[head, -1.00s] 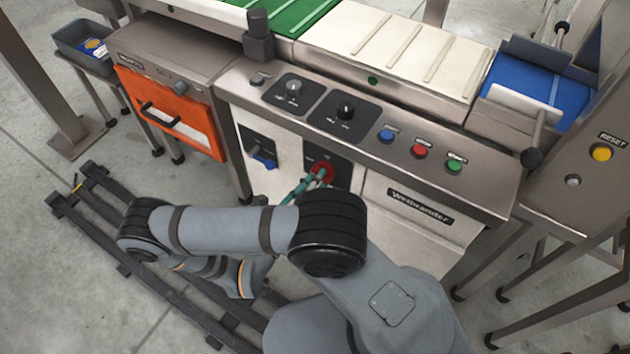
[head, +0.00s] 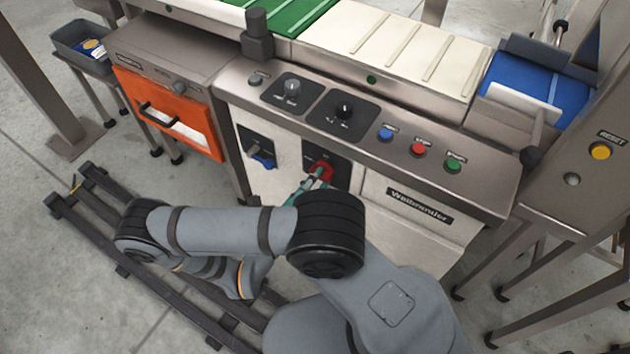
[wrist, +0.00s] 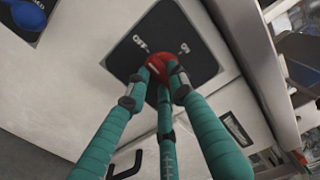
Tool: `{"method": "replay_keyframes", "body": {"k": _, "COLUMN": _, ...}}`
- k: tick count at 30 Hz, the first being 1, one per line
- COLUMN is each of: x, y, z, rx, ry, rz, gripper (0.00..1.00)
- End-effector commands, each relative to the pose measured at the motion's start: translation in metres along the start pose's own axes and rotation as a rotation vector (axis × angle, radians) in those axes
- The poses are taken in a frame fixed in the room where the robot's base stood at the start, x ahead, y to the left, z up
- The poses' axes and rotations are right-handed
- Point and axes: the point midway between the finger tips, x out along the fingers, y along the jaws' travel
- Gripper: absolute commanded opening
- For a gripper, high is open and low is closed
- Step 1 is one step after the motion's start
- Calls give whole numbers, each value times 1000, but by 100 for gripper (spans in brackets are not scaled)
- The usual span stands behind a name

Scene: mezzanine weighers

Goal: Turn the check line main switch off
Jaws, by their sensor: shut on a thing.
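The red rotary knob (head: 321,167) sits on a black plate (head: 342,180) on the front of the steel cabinet, under the sloped control panel. In the wrist view the red knob (wrist: 156,68) is partly hidden by the fingers. The black plate (wrist: 200,62) carries small white marks above and right of the knob; the left one looks like "OFF". My gripper (head: 312,178) has teal fingers, which in the wrist view (wrist: 163,76) are closed around the knob. The knob's exact pointing direction is hard to tell.
A blue switch (head: 264,162) on its own dark plate is left of the knob. Above are two dials, with blue, red (head: 418,150) and green buttons. An orange-fronted unit (head: 170,118) stands left. A dark slatted rack (head: 105,240) lies on the floor.

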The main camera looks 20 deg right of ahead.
Motion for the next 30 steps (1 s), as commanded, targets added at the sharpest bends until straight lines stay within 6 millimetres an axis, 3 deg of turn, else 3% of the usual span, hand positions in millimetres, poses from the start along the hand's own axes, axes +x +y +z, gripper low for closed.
{"method": "replay_keyframes", "body": {"k": 2, "x": 0, "y": 0, "z": 0, "rx": -3, "ry": -2, "rz": 0, "gripper": 0}}
{"method": "replay_keyframes", "body": {"k": 3, "x": 0, "y": 0, "z": 0, "rx": -3, "ry": -2, "rz": 0, "gripper": 24}}
{"method": "replay_keyframes", "body": {"k": 12, "x": 0, "y": 0, "z": 0, "rx": -1, "ry": -1, "rz": 0, "gripper": 42}}
{"method": "replay_keyframes", "body": {"k": 23, "x": -5, "y": 0, "z": 1, "rx": 1, "ry": -3, "rz": -1, "gripper": 42}}
{"method": "replay_keyframes", "body": {"k": 30, "x": -47, "y": 0, "z": 2, "rx": 2, "ry": -8, "rz": 1, "gripper": 42}}
